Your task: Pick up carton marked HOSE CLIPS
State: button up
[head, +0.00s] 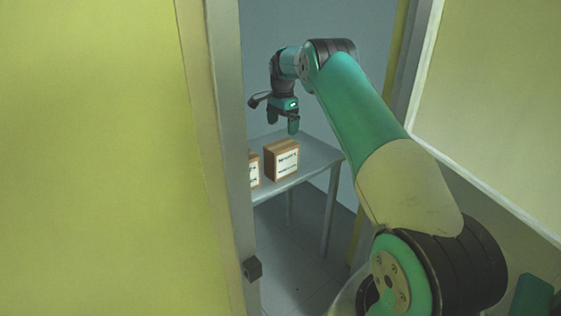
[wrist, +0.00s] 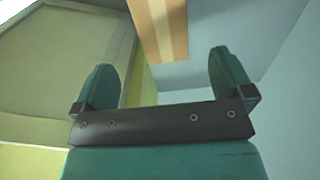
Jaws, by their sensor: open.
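Two brown cartons with white labels stand on a grey table. One carton (head: 271,163) stands in full view, upright. The other carton (head: 250,158) is to its left and partly hidden by the door frame. The label print is too small to read, so I cannot tell which is marked HOSE CLIPS. My gripper (head: 283,121) hangs above the fully visible carton, apart from it, open and empty. In the wrist view, a brown carton with a pale stripe (wrist: 160,25) shows at the top edge, beyond my open fingers (wrist: 162,68).
The grey table (head: 318,157) stands behind a narrow doorway. A metal door frame (head: 229,150) rises close on the left, with a small dark block (head: 252,268) on it. A yellow-green wall (head: 90,150) fills the left. The table's right end is bare.

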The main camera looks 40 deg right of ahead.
aim_at(281, 153)
notch_tip(281, 153, down, 12)
jog(key=shift+w+r, duration=0.15)
jog(key=shift+r, duration=0.1)
jog(key=c, duration=1.1)
